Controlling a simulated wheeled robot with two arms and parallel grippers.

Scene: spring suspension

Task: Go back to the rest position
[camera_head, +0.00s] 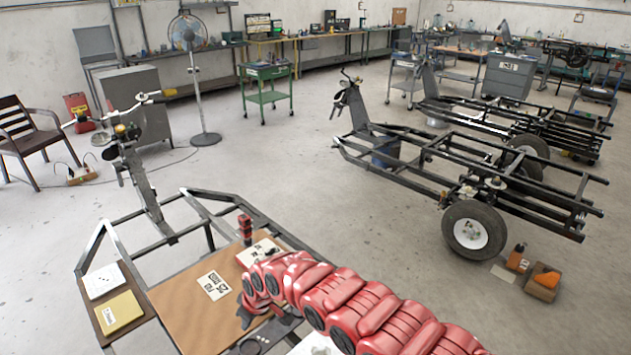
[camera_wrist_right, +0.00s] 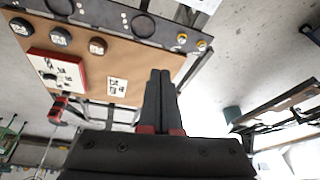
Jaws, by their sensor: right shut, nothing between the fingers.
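My right arm comes in from the lower right in the head view, red and segmented. Its dark gripper (camera_head: 246,314) is over the brown board (camera_head: 185,300) on the black frame in front of me. In the right wrist view the two dark fingers (camera_wrist_right: 160,75) are together, with nothing between them. The board (camera_wrist_right: 120,68) is behind them in that view. My left gripper is not in view.
A yellow booklet (camera_head: 119,312) lies left. Another wheeled frame (camera_head: 470,165) stands right; floor between is clear.

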